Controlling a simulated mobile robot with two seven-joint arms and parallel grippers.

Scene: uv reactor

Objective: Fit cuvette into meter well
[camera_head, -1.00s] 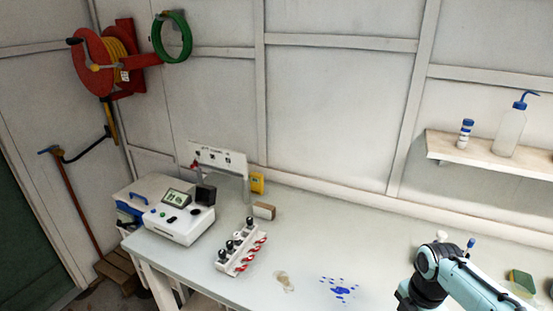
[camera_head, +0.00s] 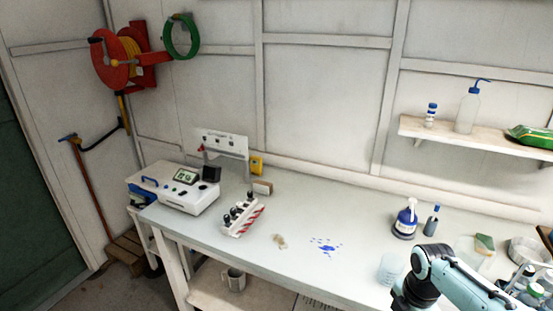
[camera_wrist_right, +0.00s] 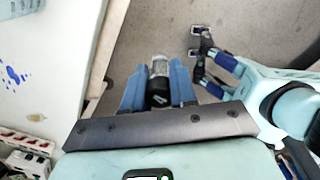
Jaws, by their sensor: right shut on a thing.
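The white meter (camera_head: 187,200) with a small green-lit screen stands at the left end of the bench in the head view. A dark block (camera_head: 210,174) stands up at its back right; I cannot make out the well clearly. In the right wrist view my right gripper (camera_wrist_right: 159,84) has its blue fingers shut on the cuvette (camera_wrist_right: 160,67), a clear vial with a black end towards the palm. It is held out over the grey floor, beside the bench edge. The head view shows my right arm at lower right but not its gripper.
A white rack (camera_head: 241,218) with black-capped vials and red-striped side stands right of the meter. A small brown block (camera_head: 263,187) lies behind it. Blue spots (camera_head: 324,245) mark the open bench middle. A blue-labelled bottle (camera_head: 406,220) and a beaker (camera_head: 390,269) stand near my right arm.

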